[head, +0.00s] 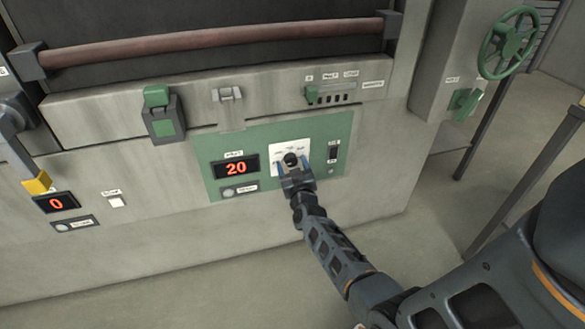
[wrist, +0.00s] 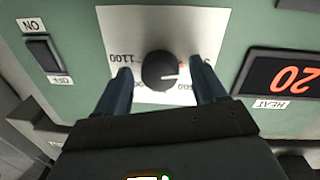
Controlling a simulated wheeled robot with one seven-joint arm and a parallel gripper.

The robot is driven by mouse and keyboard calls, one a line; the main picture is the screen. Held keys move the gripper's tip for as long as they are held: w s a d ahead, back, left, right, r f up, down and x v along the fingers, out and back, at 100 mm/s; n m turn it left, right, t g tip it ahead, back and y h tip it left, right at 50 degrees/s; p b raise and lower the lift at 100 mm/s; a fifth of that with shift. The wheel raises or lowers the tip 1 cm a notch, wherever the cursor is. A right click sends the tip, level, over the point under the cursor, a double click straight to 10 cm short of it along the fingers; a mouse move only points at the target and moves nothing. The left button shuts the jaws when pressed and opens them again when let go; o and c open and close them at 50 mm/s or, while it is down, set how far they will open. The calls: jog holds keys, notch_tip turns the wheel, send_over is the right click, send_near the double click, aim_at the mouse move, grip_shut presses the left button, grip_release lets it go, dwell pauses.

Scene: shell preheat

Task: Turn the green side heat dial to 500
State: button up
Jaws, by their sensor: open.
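The green side heat panel (head: 208,150) is on the front of the grey machine. Its black dial (wrist: 161,71) sits on a white scale plate (wrist: 112,22), and the dial also shows in the head view (head: 290,159). In the wrist view, which looks upside down, a red pointer mark is on the dial's right side. The green panel's display (head: 236,167) reads 20 in red. My gripper (head: 294,170) is open in front of the dial. In the wrist view its two fingers (wrist: 165,88) stand on either side of the dial, apart from it.
A small switch (head: 333,152) is right of the dial on the green panel. Another display (head: 57,203) reading 0 is at left near a yellow-tipped lever (head: 38,183). A green handwheel (head: 508,42) is at upper right.

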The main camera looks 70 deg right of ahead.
jog(key=shift+c, duration=0.2)
jog(key=c, duration=1)
jog(key=shift+m, duration=0.4)
jog(key=m, duration=0.4)
jog(key=shift+y, duration=0.3)
jog(key=shift+m, duration=2.4)
jog(key=shift+r+b, duration=0.1)
jog(key=shift+b, duration=0.2)
jog(key=o, duration=1)
